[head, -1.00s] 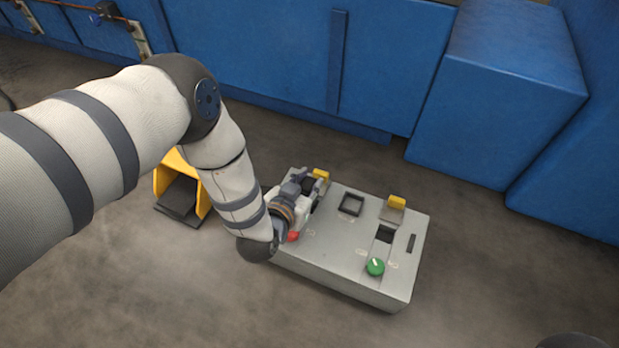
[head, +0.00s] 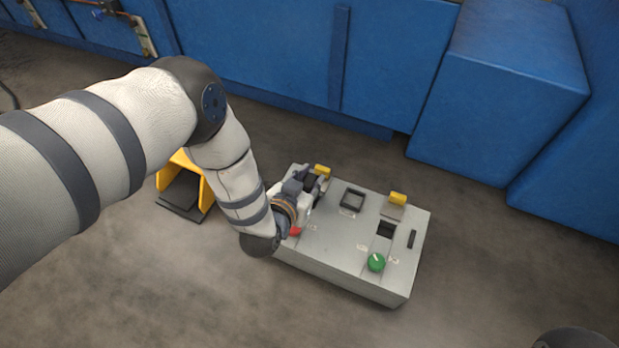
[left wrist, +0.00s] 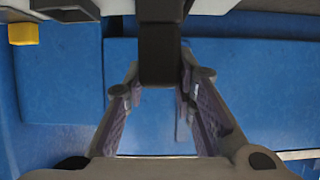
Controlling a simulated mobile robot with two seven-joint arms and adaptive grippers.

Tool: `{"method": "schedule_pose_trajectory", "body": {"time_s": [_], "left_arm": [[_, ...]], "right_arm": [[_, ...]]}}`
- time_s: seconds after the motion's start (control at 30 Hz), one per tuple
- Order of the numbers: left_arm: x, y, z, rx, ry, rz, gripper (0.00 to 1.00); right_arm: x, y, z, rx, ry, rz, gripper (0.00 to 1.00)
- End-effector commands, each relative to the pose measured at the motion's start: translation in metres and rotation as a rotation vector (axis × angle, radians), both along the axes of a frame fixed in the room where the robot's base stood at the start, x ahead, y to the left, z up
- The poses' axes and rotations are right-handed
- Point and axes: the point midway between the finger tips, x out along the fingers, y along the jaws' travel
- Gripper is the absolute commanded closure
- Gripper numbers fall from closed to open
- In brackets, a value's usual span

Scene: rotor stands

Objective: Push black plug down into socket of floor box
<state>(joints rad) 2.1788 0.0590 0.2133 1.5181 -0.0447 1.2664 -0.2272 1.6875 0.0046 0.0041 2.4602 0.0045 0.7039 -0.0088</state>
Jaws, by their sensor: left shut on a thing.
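The grey floor box (head: 335,255) stands on the floor in the head view, with several openings and yellow lids on its top. My left gripper (head: 311,184) is low over the box's far left part, beside a yellow lid (head: 323,171). It is shut on the black plug, a dark block (left wrist: 160,55) seen between the fingers in the left wrist view. My gripper and arm partly hide the socket there. I cannot tell how deep the plug sits. My right gripper is not in view.
A green knob (head: 376,262), a dark opening (head: 386,229) and a black square frame (head: 352,200) are on the box top. A yellow and black pedal (head: 183,192) stands left of the box. Blue cabinets (head: 285,65) stand behind. The floor in front is clear.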

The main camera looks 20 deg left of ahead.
Motion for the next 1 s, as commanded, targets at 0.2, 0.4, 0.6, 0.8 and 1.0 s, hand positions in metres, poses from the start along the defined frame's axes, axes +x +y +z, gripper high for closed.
{"method": "schedule_pose_trajectory", "body": {"time_s": [0.2, 0.4, 0.6, 0.8, 1.0], "left_arm": [[0.000, 0.000, 0.000, 0.000, 0.000, 0.000, 1.00], [0.000, 0.000, -0.003, 0.000, 0.000, 0.000, 1.00], [-0.001, 0.000, -0.011, 0.000, 0.001, 0.000, 1.00], [-0.001, 0.000, -0.019, 0.000, 0.001, 0.000, 1.00], [-0.001, 0.000, -0.021, 0.000, 0.000, 0.000, 1.00]], "right_arm": [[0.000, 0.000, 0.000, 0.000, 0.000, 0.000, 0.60], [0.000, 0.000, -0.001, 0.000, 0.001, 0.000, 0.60], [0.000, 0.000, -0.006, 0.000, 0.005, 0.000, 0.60], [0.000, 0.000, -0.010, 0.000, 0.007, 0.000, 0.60], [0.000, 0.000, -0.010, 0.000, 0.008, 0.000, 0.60]]}}
